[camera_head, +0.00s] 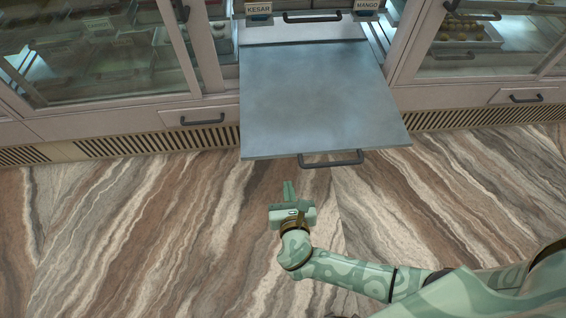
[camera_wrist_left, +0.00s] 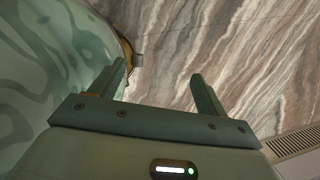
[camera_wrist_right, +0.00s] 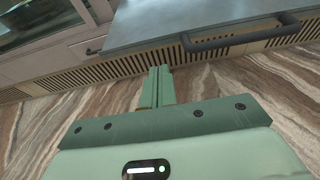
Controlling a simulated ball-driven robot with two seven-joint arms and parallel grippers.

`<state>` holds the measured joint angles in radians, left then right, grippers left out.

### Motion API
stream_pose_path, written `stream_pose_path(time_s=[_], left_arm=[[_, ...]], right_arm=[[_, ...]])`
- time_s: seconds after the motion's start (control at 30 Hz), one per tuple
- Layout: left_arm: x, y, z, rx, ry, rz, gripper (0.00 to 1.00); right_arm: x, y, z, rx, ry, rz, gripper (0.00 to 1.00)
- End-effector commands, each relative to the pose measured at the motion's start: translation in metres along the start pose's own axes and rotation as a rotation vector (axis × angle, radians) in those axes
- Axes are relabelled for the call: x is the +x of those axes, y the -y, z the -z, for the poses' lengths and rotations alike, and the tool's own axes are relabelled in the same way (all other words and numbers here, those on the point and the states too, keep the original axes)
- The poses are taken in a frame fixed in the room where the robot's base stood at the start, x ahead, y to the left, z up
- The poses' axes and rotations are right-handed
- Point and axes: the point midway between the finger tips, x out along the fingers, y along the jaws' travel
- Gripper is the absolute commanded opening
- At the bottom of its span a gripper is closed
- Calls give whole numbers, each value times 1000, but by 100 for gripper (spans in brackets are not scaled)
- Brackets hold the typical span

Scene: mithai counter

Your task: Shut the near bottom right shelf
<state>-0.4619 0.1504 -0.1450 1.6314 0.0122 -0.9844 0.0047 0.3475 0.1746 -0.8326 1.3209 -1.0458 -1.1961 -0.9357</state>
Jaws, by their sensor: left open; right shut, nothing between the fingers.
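The pulled-out shelf (camera_head: 315,98) is a flat grey-blue metal panel that juts from the cabinet over the floor. Its dark bar handle (camera_head: 331,159) is on its front edge. In the right wrist view the shelf (camera_wrist_right: 190,20) and its handle (camera_wrist_right: 240,38) show ahead of the fingers. My right gripper (camera_head: 289,190) is shut and empty, in front of the shelf's front edge and a little left of the handle, apart from it. My left gripper (camera_wrist_left: 160,85) shows only in the left wrist view, open and empty, with floor beyond it.
Another handle (camera_head: 312,17) is behind the shelf, between the KESAR (camera_head: 259,8) and MANGO (camera_head: 367,5) labels. Glass display cases with sweets stand on both sides. Small drawers with handles (camera_head: 202,119) and a slatted vent (camera_head: 155,141) run low along the counter. The marbled floor in front is clear.

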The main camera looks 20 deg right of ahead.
Motion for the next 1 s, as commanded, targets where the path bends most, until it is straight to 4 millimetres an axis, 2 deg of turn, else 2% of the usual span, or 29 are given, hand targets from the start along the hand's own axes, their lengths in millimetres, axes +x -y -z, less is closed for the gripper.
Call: stream_pose_path(time_s=[0.2,0.47,0.6,0.7,1.0], left_arm=[[-27,28,24,31,-10,60,76],[-67,60,46,56,-21,133,76],[-69,55,66,31,-92,124,76],[-73,54,76,17,-132,120,76],[-77,53,84,3,-167,118,76]], right_arm=[[26,1,4,-1,-3,1,0],[54,0,4,0,-3,0,0],[76,1,-2,1,-3,0,0],[85,1,-5,1,-4,0,0],[92,0,-12,1,-2,0,0]])
